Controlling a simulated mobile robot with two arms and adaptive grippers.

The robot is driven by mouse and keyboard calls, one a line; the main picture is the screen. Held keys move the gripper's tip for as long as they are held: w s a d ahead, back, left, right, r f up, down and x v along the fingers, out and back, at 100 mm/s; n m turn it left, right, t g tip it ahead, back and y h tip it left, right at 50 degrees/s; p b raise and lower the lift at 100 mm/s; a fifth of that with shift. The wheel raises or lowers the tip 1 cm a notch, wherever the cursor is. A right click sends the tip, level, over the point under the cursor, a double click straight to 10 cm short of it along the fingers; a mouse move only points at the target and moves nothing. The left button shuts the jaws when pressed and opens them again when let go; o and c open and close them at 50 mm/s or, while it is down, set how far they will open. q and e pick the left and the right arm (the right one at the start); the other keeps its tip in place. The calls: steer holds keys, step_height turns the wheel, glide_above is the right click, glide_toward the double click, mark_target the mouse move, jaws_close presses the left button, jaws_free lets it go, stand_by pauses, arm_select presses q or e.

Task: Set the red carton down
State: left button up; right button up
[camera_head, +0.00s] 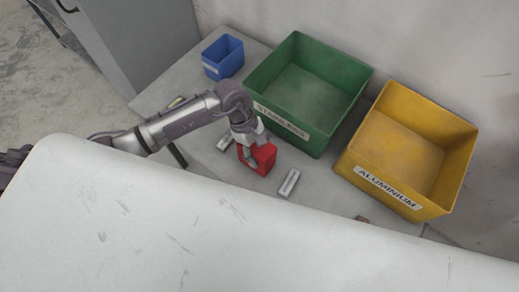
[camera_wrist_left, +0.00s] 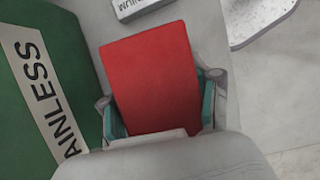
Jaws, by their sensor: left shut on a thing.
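The red carton (camera_head: 262,158) is in the grasp of my left gripper (camera_head: 250,152), in front of the green bin on the grey table. In the left wrist view the red carton (camera_wrist_left: 153,80) fills the middle, with the fingers of my left gripper (camera_wrist_left: 160,112) pressed on its two sides. I cannot tell whether its underside touches the table. My right gripper is not in view.
The green bin (camera_head: 316,142), labelled stainless, stands right behind the carton. A yellow aluminium bin (camera_head: 385,194) is to the right, a blue box (camera_head: 212,70) at the back left. Small label blocks (camera_head: 289,183) (camera_head: 226,141) lie on either side of the carton. The white surface (camera_head: 150,220) fills the foreground.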

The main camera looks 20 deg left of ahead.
arm_select(q)
steer(key=shift+f+b, duration=0.2)
steer(key=shift+b, duration=0.1)
steer(key=o, duration=1.4)
steer(key=shift+r, duration=0.1)
steer(key=shift+r, duration=0.1)
